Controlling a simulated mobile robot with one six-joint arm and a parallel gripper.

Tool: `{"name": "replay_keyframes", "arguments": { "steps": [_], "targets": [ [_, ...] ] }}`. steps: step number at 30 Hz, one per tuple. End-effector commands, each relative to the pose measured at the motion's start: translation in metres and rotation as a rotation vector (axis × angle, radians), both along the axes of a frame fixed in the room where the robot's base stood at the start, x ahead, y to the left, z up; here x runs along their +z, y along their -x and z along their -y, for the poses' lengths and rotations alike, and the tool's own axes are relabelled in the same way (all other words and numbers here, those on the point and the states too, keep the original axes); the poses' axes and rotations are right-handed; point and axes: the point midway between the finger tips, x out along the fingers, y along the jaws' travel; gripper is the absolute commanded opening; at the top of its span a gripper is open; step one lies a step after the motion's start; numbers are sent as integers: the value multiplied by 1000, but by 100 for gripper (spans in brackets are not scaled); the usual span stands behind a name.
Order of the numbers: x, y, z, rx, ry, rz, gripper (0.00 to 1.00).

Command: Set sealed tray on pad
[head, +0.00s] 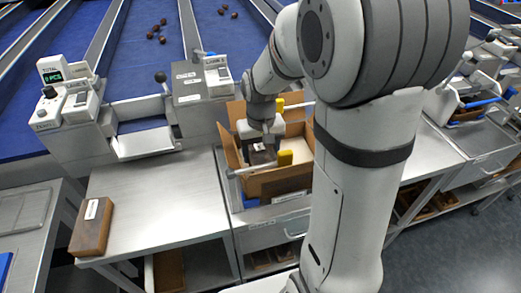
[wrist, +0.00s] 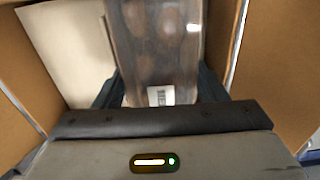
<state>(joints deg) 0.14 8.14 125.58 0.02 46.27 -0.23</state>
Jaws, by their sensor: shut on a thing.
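My gripper (head: 264,140) is inside an open cardboard box (head: 234,152) on the metal bench. It is shut on a sealed tray (wrist: 155,45), with one dark finger on each side. The tray has a clear, shiny film over brown dates and a white barcode label. In the head view the tray is mostly hidden by my gripper.
A brown labelled package (head: 92,228) lies at the left of the metal bench (head: 160,195), whose middle is clear. A weighing unit (head: 68,95) and blue belts (head: 140,50) lie behind.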

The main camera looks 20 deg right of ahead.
Motion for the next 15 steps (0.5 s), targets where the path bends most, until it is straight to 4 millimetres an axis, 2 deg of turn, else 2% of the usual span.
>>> {"name": "replay_keyframes", "arguments": {
  "steps": [15],
  "targets": [
    [-6, 0, 0, 0, 0, 0, 39]
  ]
}}
